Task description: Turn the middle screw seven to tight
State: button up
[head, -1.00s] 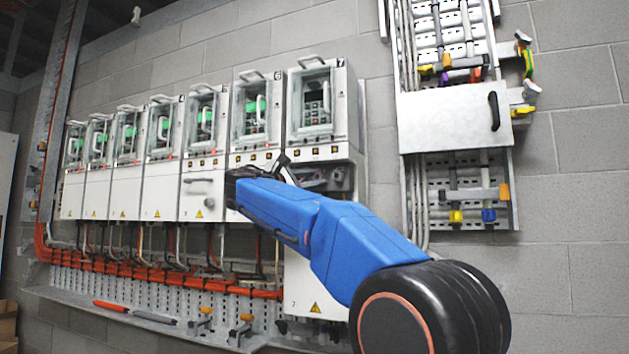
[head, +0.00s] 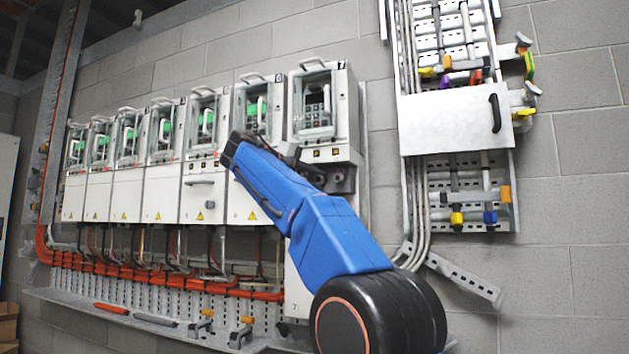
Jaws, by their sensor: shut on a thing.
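Drive seven (head: 338,112) is the rightmost white unit in the row, marked 7. Its lower front is open, and a dark terminal recess (head: 342,178) with reddish-brown parts shows there. The middle screw cannot be made out; my arm covers the left part of the recess. My gripper (head: 291,154) is a small dark shape behind my blue wrist, at the left edge of the recess. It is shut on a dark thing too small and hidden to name. Whether that thing touches a screw cannot be told.
Several closed drives (head: 204,150) stand in a row to the left. Orange cables (head: 160,278) run below them. A shelf (head: 75,300) holds a red-handled tool (head: 111,309) and a dark one (head: 155,321). A white panel (head: 455,120) with a handle hangs right, beyond bare wall.

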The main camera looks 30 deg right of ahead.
jog(key=shift+m+y, duration=0.5)
jog(key=shift+m, duration=0.6)
jog(key=o, duration=1.1)
jog(key=shift+c, duration=0.2)
jog(key=shift+r, duration=0.1)
